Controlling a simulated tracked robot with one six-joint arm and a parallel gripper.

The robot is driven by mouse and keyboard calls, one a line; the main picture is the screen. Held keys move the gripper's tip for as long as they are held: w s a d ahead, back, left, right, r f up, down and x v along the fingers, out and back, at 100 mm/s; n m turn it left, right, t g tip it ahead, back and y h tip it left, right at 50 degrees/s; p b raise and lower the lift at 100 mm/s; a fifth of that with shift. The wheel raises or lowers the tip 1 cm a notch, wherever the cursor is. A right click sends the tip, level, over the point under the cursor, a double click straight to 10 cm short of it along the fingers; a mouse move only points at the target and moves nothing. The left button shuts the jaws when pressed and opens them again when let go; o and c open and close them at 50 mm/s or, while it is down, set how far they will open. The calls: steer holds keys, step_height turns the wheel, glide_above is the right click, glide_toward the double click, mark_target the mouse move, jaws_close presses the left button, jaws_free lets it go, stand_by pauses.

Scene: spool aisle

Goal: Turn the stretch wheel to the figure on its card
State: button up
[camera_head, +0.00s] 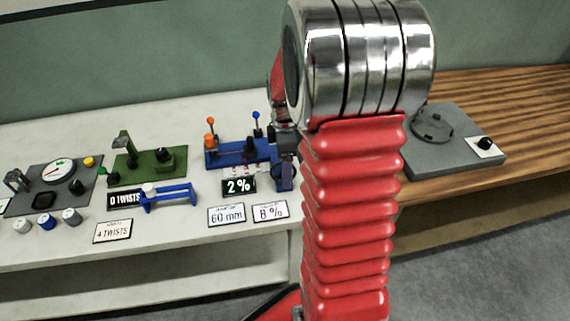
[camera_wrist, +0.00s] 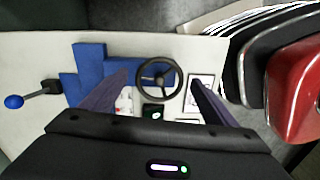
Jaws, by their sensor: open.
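The stretch wheel (camera_wrist: 146,92) is a dark ring with spokes on a blue machine (camera_wrist: 92,72). In the wrist view it lies between the two fingers of my open gripper (camera_wrist: 158,78), with a visible gap on each side. The machine also shows in the head view (camera_head: 232,158), its right end hidden behind my arm. The display (camera_head: 239,186) in front of it reads 2 %. One white card (camera_head: 270,211) reads 8 %, and another (camera_head: 226,215) reads 60 mm. I cannot tell the gripper's height above the wheel.
To the left are a green device (camera_head: 145,165) with a 4 TWISTS card (camera_head: 113,230), and a grey gauge panel (camera_head: 55,185). Levers with orange and blue knobs rise from the blue machine. On the right, a grey plate (camera_head: 455,145) sits on a wooden bench (camera_head: 500,95).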

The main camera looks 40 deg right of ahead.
steer(key=c, duration=1.1)
steer(key=shift+o, duration=0.2)
